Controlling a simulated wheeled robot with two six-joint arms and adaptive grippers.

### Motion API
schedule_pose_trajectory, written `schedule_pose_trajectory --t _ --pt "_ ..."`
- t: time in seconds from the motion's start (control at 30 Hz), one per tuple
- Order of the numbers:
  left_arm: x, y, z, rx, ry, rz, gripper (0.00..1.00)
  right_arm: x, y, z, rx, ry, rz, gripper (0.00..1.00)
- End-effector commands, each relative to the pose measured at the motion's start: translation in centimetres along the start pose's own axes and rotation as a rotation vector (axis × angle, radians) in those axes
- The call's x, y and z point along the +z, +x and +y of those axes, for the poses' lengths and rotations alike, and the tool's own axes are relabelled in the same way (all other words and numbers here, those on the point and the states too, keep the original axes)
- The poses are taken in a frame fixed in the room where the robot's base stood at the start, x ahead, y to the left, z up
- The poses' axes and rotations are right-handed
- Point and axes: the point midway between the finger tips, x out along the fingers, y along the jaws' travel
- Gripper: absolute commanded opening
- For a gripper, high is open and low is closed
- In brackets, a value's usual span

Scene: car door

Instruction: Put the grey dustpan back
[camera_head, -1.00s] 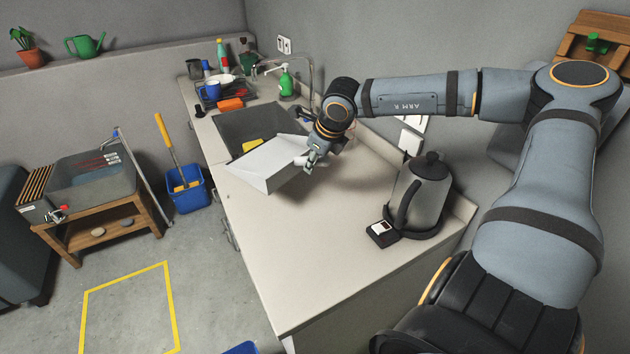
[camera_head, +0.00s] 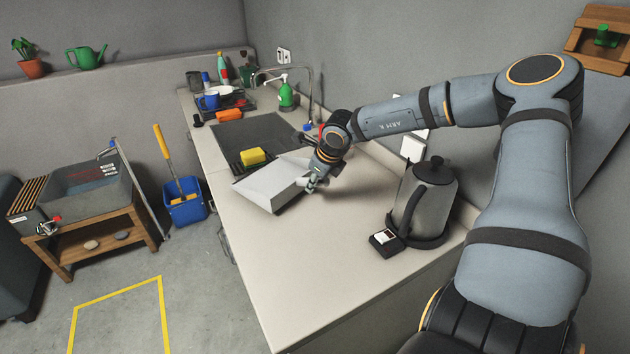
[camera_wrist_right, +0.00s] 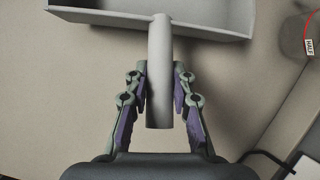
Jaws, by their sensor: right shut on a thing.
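The grey dustpan (camera_head: 275,184) is over the counter, just in front of the sink, its open mouth toward the left. Its pan (camera_wrist_right: 165,18) and handle (camera_wrist_right: 160,60) show in the right wrist view. My right gripper (camera_head: 312,181) is shut on the handle, with one finger on each side of it in the right wrist view (camera_wrist_right: 161,100). I cannot tell whether the pan touches the counter. My left gripper is not in view.
A kettle (camera_head: 425,195) stands on the counter at right, with a small black box (camera_head: 384,241) beside it. A yellow sponge (camera_head: 252,157) is at the sink (camera_head: 235,140). A green soap bottle (camera_head: 286,95) is behind. The front counter (camera_head: 300,270) is clear.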

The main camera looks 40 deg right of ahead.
Motion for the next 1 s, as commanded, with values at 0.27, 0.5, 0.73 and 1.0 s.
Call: schedule_pose_trajectory --t 0.27,0.5,0.73,1.0 --pt "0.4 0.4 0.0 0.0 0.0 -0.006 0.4 -0.1 0.2 0.1 0.0 0.0 0.0 0.3" --pt "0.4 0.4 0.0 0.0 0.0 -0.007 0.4 -0.1 0.2 0.1 0.0 0.0 0.0 0.46" --pt "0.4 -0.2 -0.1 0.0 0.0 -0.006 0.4 0.1 -0.2 0.0 0.0 0.0 0.0 0.46" --pt "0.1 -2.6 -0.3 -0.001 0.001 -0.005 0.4 0.5 -4.8 -0.1 0.007 0.002 -0.002 0.46"
